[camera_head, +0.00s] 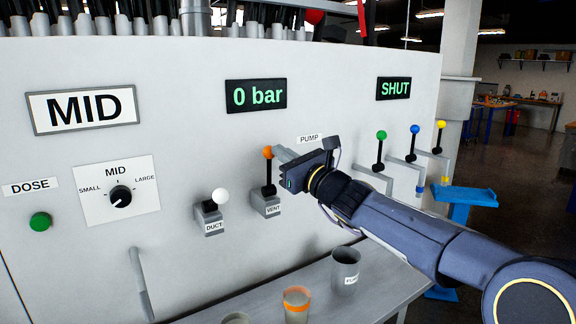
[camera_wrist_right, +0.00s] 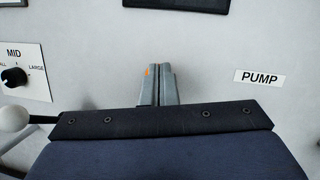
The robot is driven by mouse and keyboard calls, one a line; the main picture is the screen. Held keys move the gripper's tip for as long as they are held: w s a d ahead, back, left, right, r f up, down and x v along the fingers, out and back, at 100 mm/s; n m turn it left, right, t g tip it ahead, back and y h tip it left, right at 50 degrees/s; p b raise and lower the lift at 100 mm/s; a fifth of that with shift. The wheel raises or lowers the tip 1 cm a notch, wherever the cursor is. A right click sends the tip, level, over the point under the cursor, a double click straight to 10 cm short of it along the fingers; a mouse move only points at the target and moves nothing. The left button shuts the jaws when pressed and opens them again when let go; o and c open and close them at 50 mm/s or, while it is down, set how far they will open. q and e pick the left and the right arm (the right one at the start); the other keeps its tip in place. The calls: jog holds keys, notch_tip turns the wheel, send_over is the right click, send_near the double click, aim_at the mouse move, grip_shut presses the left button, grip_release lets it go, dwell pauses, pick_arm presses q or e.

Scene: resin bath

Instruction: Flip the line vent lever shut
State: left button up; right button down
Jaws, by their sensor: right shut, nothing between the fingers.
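The vent lever has an orange knob (camera_head: 268,152) on a black shaft, standing roughly upright above a grey base labelled VENT (camera_head: 267,205). My right gripper (camera_head: 281,153) reaches in from the right. Its fingers are shut and empty, with their tips just right of the orange knob, touching it or very close; I cannot tell which. In the right wrist view the shut fingers (camera_wrist_right: 157,85) hide most of the lever, and only a sliver of orange (camera_wrist_right: 148,71) shows at the left finger. My left gripper is not in view.
The duct lever with a white knob (camera_head: 220,196) stands left of the vent lever. Green (camera_head: 381,135), blue (camera_head: 414,129) and yellow (camera_head: 440,124) levers are to the right. Displays read "0 bar" (camera_head: 256,94) and "SHUT" (camera_head: 394,88). Cups (camera_head: 345,271) stand on the shelf below.

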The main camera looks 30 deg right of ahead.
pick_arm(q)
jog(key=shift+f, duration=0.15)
pick_arm(e)
jog(key=shift+w+r, duration=0.25)
jog(key=shift+w, duration=0.2)
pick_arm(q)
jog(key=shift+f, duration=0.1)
pick_arm(e)
jog(key=shift+f, duration=0.1)
